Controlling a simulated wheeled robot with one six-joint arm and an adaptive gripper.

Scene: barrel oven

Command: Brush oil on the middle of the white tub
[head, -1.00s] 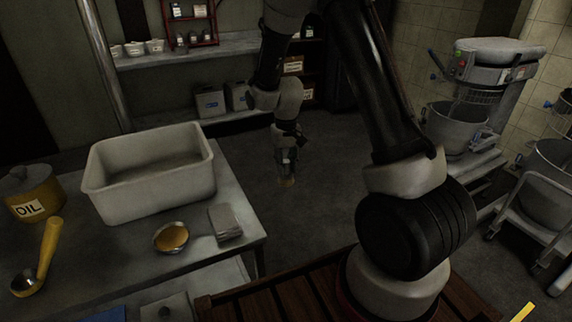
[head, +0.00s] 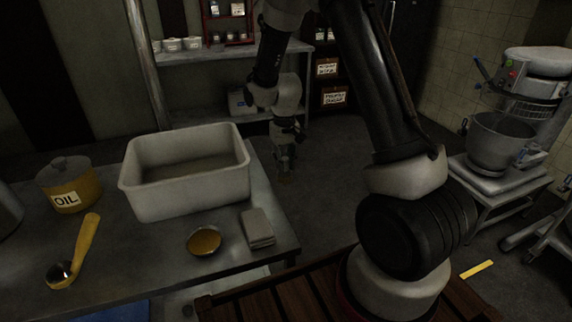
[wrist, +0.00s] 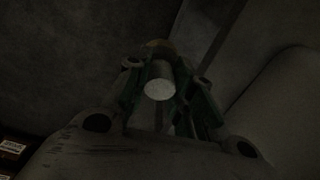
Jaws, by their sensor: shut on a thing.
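The white tub (head: 185,200) stands upright on the grey table, left of centre in the head view. It looks empty. My gripper (head: 285,158) is in the air right of the tub, beyond the table's right edge. It is shut on a brush, whose round pale handle end (wrist: 159,88) shows between the fingers in the wrist view. The dim brownish brush tip (head: 285,177) points down in the head view. A small bowl of golden oil (head: 204,241) stands in front of the tub. A yellow pot labelled OIL (head: 70,187) stands left of it.
A yellow-handled ladle (head: 79,245) lies on the table's left part. A folded grey cloth (head: 257,228) lies near the right edge. A mixer (head: 520,95) with a steel bowl stands at the right. Dark floor lies between table and mixer.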

